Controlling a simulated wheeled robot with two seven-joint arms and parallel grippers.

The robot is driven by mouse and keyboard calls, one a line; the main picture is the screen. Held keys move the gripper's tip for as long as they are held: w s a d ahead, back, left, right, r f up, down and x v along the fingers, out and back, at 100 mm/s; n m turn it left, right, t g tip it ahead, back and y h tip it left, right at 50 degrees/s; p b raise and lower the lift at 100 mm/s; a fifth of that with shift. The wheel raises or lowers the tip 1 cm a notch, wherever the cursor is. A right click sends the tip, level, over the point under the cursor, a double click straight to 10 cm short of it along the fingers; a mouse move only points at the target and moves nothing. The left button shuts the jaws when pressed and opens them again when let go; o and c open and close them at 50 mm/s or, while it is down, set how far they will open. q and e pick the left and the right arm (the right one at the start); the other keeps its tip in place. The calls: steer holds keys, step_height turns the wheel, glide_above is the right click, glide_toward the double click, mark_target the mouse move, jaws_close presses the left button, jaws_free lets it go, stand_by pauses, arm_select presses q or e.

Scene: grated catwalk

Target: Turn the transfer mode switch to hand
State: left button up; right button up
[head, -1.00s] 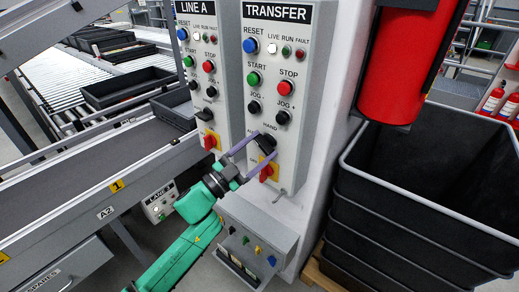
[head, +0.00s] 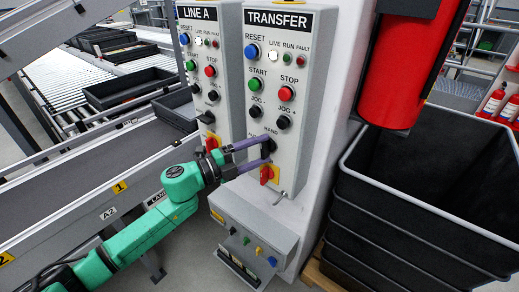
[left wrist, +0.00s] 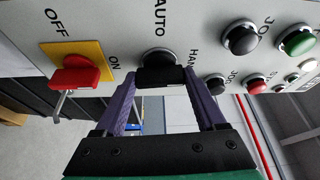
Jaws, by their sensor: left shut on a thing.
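The transfer panel (head: 293,30) is grey, with a black transfer mode switch (head: 268,148) below its jog buttons. HAND is printed above the switch and AUTO at its left. My left gripper (head: 266,153) has purple fingers, one above and one below the switch, shut on its black handle. In the left wrist view, the handle (left wrist: 160,75) lies between the fingertips (left wrist: 163,82), its bar running across the picture toward the HAND lettering. The fingers partly hide it. My right gripper is out of view.
A red switch (head: 265,174) on a yellow plate sits just below the mode switch. The Line A panel (head: 195,45) stands close at the left. Black crates (head: 400,205) stand at the right, under a red cylinder (head: 395,70). A grey box (head: 250,225) juts out below.

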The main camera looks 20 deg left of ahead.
arm_select(q)
steer(key=shift+m, duration=0.5)
steer(key=o, duration=1.3)
steer(key=b+v, duration=0.1)
steer(key=v, duration=0.6)
steer(key=b+v, duration=0.2)
steer(key=v, duration=0.5)
steer(key=shift+s+a+r, duration=0.2)
steer(key=shift+a+r, duration=0.05)
steer(key=shift+r, duration=0.05)
